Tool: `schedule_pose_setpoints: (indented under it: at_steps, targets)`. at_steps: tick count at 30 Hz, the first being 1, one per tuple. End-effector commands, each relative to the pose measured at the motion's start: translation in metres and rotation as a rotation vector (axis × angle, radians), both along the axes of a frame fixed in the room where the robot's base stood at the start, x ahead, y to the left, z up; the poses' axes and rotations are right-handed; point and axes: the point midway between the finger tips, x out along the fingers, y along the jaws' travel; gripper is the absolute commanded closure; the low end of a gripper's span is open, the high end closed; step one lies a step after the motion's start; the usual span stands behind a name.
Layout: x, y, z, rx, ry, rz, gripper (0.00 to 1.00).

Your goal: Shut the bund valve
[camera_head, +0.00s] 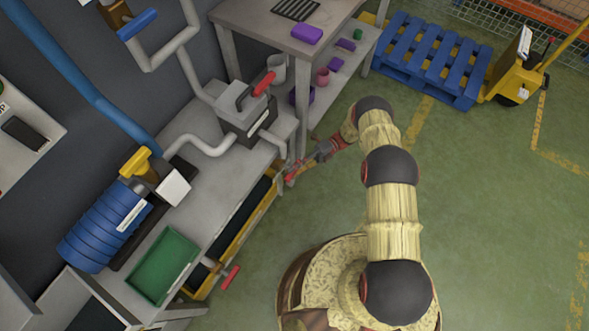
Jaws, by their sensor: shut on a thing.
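A low yellow-edged bund (236,236) with a dark inside runs under the grey bench. A red valve handle (291,175) is at its right end, near the bench leg. My gripper (306,162) reaches in from the right and is shut on this handle; the fingers partly hide it. A second red handle (230,277) sticks out at the left end of the bund, apart from my gripper. I cannot tell from this view how far either valve is turned.
On the bench stand a grey pump with a red lever (264,84), a blue ribbed drum (103,232) and a green tray (163,265). A taller table (275,28) stands behind. A blue pallet (432,58) and yellow pallet truck (515,80) are at the back. The right floor is clear.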

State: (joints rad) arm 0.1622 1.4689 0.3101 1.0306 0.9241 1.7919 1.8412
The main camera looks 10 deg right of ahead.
Motion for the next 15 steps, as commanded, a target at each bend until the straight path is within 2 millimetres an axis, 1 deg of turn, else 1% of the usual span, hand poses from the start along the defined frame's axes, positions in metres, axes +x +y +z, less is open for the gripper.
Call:
schedule_pose_setpoints:
  at_steps: [1, 6, 7, 15]
  targets:
    - [0.0027, 0.0005, 0.0007, -0.001, -0.005, -0.004, 1.00]
    - [0.0030, 0.0006, 0.0008, -0.002, -0.005, -0.004, 1.00]
    - [0.0030, 0.0006, 0.0009, -0.002, -0.005, -0.004, 0.82]
    - [0.0015, 0.0004, 0.0005, -0.001, -0.004, -0.002, 0.67]
